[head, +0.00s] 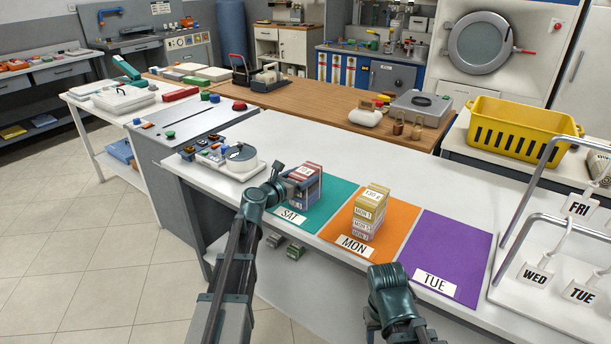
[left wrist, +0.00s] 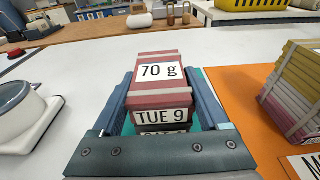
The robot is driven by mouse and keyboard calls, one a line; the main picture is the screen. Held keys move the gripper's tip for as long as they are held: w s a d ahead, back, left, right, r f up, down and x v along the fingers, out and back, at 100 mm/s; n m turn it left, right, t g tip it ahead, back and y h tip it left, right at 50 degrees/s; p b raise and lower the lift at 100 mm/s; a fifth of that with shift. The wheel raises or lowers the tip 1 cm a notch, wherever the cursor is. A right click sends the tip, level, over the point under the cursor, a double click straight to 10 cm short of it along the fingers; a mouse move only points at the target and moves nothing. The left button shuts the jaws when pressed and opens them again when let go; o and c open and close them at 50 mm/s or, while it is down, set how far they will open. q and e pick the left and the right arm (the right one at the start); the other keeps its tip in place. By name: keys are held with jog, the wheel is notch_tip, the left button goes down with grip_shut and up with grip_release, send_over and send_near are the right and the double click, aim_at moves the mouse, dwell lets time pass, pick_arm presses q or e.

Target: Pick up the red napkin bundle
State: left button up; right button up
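The red napkin bundle (head: 306,172) has a light band and white labels. It tops a stack of bundles on the green SAT mat (head: 338,194). In the left wrist view the red bundle (left wrist: 157,92) shows "70 g" on top and "TUE 9" on its front. My left gripper (head: 292,180) is at the stack. Its fingers (left wrist: 160,100) stand on both sides of the red bundle, with narrow gaps near their bases; contact at the tips is hard to judge. The bundles beneath are mostly hidden. My right gripper is not clearly seen; my right arm (head: 392,295) is low in front.
A yellow bundle stack (head: 369,212) stands on the orange MON mat (head: 400,215), right of the red one. The purple TUE mat (head: 450,250) is bare. A scale (head: 228,158) sits to the left. A yellow basket (head: 520,128) and metal racks (head: 545,270) are at the right.

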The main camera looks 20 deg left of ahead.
pick_arm(q)
jog(key=c, duration=0.5)
jog(key=shift+r, duration=0.15)
